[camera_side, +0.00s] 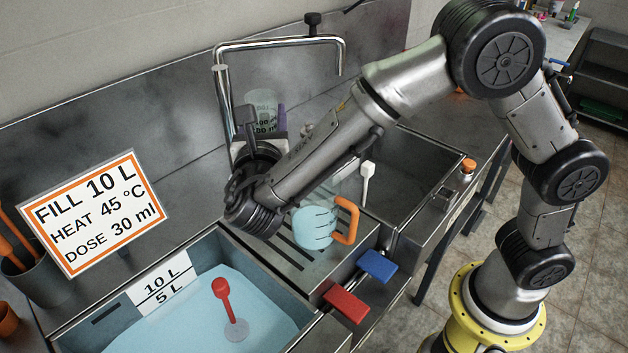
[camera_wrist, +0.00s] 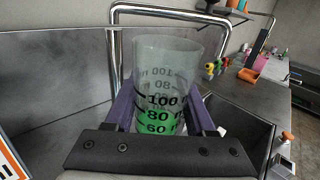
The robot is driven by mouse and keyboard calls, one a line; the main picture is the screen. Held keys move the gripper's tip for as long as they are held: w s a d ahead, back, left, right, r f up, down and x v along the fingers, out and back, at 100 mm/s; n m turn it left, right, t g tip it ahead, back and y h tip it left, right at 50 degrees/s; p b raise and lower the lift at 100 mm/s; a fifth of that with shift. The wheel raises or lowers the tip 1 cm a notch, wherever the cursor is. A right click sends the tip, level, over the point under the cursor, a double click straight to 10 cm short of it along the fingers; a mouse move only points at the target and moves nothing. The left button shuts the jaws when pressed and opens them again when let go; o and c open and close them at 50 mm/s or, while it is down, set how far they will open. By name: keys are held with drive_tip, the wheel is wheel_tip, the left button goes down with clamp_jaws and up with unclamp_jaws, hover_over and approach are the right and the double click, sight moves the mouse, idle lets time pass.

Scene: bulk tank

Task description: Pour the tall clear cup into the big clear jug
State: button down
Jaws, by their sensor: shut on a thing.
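The tall clear cup (camera_wrist: 165,62) with black graduation marks stands between the purple fingers of my gripper (camera_wrist: 161,108) in the wrist view. Green liquid shows in it near the 80 mark. In the side view the cup (camera_side: 262,104) is roughly upright, high near the back wall, partly hidden behind my wrist. My gripper is shut on it. The big clear jug (camera_side: 314,229) with an orange handle (camera_side: 347,221) stands on the slotted drainboard, lower and to the right of the cup. The jug shows pale blue; its upper part is partly hidden by my arm.
A metal tap pipe (camera_side: 279,41) arches behind the cup. A tank (camera_side: 215,244) of pale blue liquid with a red-handled tool (camera_side: 222,290) lies at front left. An empty-looking sink (camera_side: 425,150) is at right. A red lever (camera_side: 346,302) and blue lever (camera_side: 377,265) edge the front.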

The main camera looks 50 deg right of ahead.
drive_tip(key=w+a+n+t+y, duration=0.1)
drive_tip(key=w+a, duration=0.1)
drive_tip(key=a, duration=0.2)
wheel_tip(320, 180, down, 15)
drive_tip(key=shift+a, duration=0.15)
idle(0.3)
drive_tip(key=shift+s+r+m, duration=0.1)
drive_tip(key=shift+r+m, duration=0.05)
drive_tip(key=shift+m, duration=0.15)
drive_tip(key=d+r+m, duration=0.1)
drive_tip(key=r+m, duration=0.1)
drive_tip(key=s+d+r+m, duration=0.1)
drive_tip(key=r+m, duration=0.2)
drive_tip(key=s+d+r+m, duration=0.1)
drive_tip(key=r+m, duration=0.1)
drive_tip(key=m, duration=0.1)
drive_tip(key=shift+s+r, duration=0.2)
drive_tip(key=shift+r, duration=0.15)
drive_tip(key=shift+f+m, duration=0.15)
drive_tip(key=shift+m, duration=0.75)
